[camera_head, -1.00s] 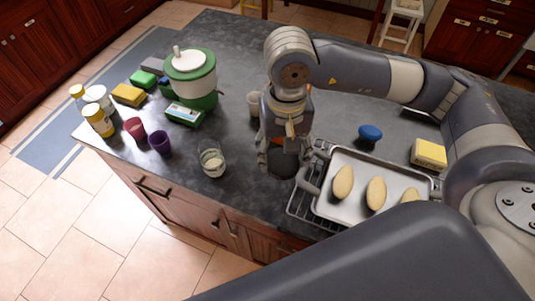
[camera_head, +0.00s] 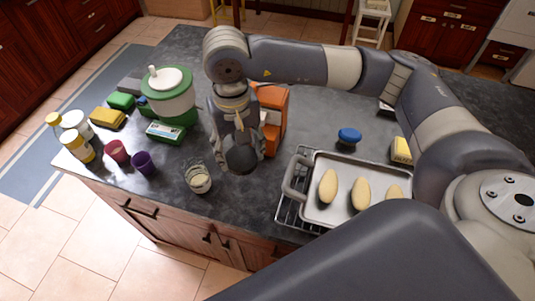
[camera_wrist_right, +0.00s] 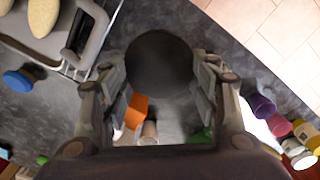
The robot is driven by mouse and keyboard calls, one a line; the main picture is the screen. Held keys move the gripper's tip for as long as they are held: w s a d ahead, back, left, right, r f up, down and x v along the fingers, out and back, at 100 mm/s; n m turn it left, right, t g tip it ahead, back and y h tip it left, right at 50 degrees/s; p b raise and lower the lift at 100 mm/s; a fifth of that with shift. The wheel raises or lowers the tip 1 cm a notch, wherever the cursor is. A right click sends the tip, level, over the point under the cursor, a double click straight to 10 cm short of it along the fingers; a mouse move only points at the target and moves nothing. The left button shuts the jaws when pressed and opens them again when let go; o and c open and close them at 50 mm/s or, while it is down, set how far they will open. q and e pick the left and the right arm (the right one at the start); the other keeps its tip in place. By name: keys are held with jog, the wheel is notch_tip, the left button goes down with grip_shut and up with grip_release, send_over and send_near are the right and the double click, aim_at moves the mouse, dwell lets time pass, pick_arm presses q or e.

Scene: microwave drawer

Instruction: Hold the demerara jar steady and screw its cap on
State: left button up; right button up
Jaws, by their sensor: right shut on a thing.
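My right gripper (camera_head: 240,150) is shut on a dark round cap (camera_head: 243,160), held over the counter. In the right wrist view the dark disc of the cap (camera_wrist_right: 160,60) sits between the two fingers of the right gripper (camera_wrist_right: 160,75). A clear glass jar (camera_head: 198,178) with pale contents stands open on the counter, left of the gripper and nearer the front edge. The cap is apart from this jar. I cannot read a label, so whether it is the demerara jar is unclear. My left gripper is not in view.
A baking tray (camera_head: 309,214) with potato-like items sits on a rack at right. An orange box (camera_head: 272,112) stands behind the gripper. Purple (camera_head: 144,163) and red (camera_head: 116,151) cups, bottles and a green-white container (camera_head: 168,92) stand at left. A blue knob-like object (camera_head: 349,135) lies behind the tray.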

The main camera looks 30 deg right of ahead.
aim_at(197, 176)
jog(key=w+a+m, duration=0.3)
jog(key=w+a, duration=0.6)
jog(key=a, duration=0.1)
jog(key=shift+w, duration=0.25)
jog(key=shift+d+f, duration=0.1)
jog(key=shift+f, duration=2)
